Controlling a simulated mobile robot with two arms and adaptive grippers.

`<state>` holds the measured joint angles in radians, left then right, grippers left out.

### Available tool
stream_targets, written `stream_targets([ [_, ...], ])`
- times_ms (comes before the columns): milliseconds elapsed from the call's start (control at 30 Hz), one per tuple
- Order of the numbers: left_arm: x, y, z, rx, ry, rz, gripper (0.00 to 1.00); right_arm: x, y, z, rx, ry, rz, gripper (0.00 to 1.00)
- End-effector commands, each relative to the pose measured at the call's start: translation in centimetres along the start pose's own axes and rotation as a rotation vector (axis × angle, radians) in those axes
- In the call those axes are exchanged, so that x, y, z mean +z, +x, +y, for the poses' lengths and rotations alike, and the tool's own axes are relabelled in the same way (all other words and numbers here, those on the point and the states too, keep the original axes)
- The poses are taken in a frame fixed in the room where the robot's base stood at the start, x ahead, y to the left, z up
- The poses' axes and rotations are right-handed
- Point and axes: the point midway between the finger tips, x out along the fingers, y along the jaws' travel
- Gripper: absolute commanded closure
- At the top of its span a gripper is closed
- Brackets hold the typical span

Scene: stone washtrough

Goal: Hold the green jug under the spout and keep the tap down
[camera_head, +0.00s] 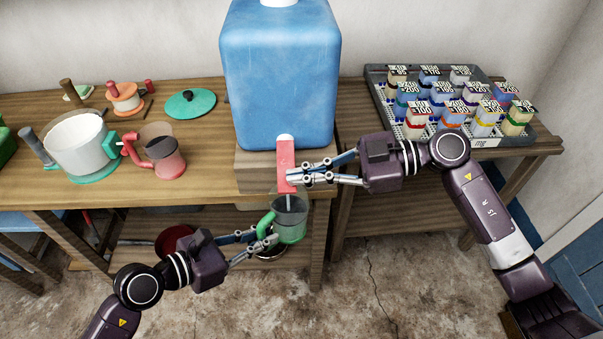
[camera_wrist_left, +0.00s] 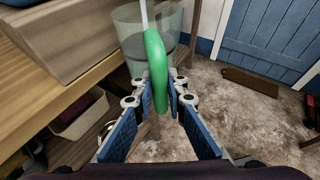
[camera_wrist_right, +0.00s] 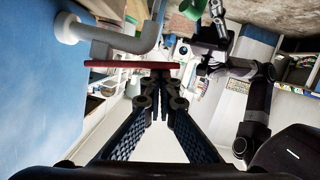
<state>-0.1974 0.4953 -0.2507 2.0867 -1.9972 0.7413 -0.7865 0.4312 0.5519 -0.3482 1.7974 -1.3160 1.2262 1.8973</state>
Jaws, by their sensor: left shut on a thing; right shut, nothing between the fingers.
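The green jug (camera_head: 291,228) has a clear body and a green handle. It hangs upright under the spout, off the table's front edge. My left gripper (camera_head: 268,241) is shut on its handle (camera_wrist_left: 157,75). A thin pale stream (camera_head: 289,202) falls into the jug, also visible in the left wrist view (camera_wrist_left: 144,14); greyish liquid shows inside. The red tap lever (camera_head: 286,160) is at the foot of the blue tank (camera_head: 280,80). My right gripper (camera_head: 297,179) is shut and empty at the lever's lower end, apparently against it. The white spout (camera_wrist_right: 112,36) shows in the right wrist view.
The wooden table (camera_head: 205,165) holds a white pot (camera_head: 75,145), a red jug (camera_head: 163,155) and a green lid (camera_head: 190,103) at left. A grey tray (camera_head: 485,142) of labelled bottles stands at right. Lower shelf things lie behind my left arm.

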Motion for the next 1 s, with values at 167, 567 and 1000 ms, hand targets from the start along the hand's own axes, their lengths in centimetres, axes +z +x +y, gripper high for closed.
stream_targets([
  [167, 0.2, 0.0, 0.0, 0.001, 0.001, -0.004, 1.00, 0.1, 0.0, 0.0, 0.000, 0.001, -0.001, 1.00],
  [567, 0.2, 0.0, 0.0, 0.001, 0.001, -0.005, 1.00, 0.1, 0.0, 0.0, 0.000, 0.001, -0.001, 1.00],
  [1000, 0.2, 0.0, 0.0, 0.001, 0.001, -0.005, 1.00, -3.6, -2.8, 0.0, 0.003, 0.003, -0.007, 1.00],
])
